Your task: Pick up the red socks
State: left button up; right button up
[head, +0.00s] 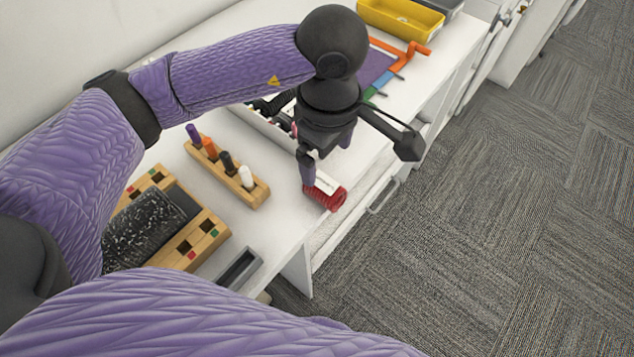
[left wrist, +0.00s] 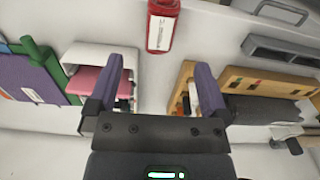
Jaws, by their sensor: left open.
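The red socks (head: 332,198) are a small red bundle with a white label. They lie on the white counter near its front edge, and in the left wrist view they show at the top middle (left wrist: 159,34). My left gripper (head: 326,160) is open and empty, pointing down close to the socks. In the left wrist view its two fingers (left wrist: 160,72) are spread, with the socks beyond the tips and not between them. In the head view, a finger and the label cover part of the socks. My right gripper is not in view.
A white bin (head: 262,122) sits behind the gripper. A yellow tray (head: 400,18) is farther back. A drawer handle (head: 383,197) juts below the counter edge.

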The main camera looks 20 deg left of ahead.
aim_at(327, 184)
pick_arm(q)
notch_tip(327, 184, down, 9)
jog(key=shift+s+d+f+b, duration=0.1)
jog(key=shift+d+f+b, duration=0.1)
jog(key=shift+b, duration=0.65)
jog(key=shift+c, duration=0.3)
jog(key=c, duration=1.2)
